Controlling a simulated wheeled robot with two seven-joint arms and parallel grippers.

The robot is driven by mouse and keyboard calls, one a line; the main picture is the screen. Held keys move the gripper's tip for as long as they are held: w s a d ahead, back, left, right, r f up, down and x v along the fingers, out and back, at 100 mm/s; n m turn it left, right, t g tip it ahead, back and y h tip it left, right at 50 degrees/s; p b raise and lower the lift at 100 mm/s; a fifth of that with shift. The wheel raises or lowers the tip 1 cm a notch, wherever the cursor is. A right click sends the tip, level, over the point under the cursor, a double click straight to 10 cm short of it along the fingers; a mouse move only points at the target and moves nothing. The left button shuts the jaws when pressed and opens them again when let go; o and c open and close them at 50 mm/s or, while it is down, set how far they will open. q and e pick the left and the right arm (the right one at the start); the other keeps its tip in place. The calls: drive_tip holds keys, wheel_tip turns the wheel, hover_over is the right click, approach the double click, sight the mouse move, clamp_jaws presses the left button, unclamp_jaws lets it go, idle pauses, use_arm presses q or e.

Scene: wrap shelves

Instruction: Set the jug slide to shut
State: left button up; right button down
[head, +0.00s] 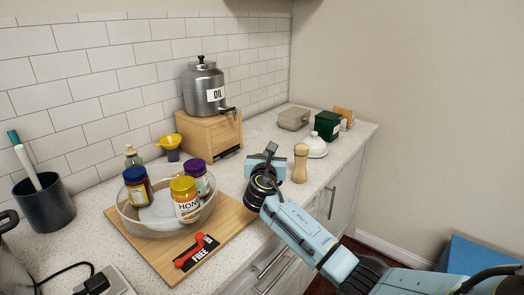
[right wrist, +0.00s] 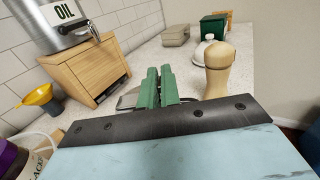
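I cannot surely pick out a jug with a slide in either view. A pale grey, partly hidden thing (right wrist: 129,98) shows low behind the green fingers in the right wrist view; I cannot tell what it is. My right gripper (right wrist: 158,84) has its two green fingers close together, with nothing clearly seen between them. In the head view the right arm reaches over the counter from the lower right, and its gripper (head: 270,150) is left of the wooden pepper mill (head: 300,163). The arm hides what lies behind it. My left gripper is not in view.
A steel oil dispenser (head: 203,88) stands on a wooden box (head: 207,133). A clear tray (head: 140,226) with several jars sits on a wooden board (head: 234,222) at left. A white domed dish (head: 316,146) and a green box (head: 327,125) stand behind the mill.

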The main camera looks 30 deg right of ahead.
drive_tip(key=shift+s+d, duration=0.15)
drive_tip(key=shift+d, duration=0.05)
drive_tip(key=c, duration=1.7)
unclamp_jaws()
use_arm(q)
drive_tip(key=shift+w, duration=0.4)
use_arm(e)
drive_tip(key=shift+o, duration=0.5)
drive_tip(key=shift+a, duration=0.1)
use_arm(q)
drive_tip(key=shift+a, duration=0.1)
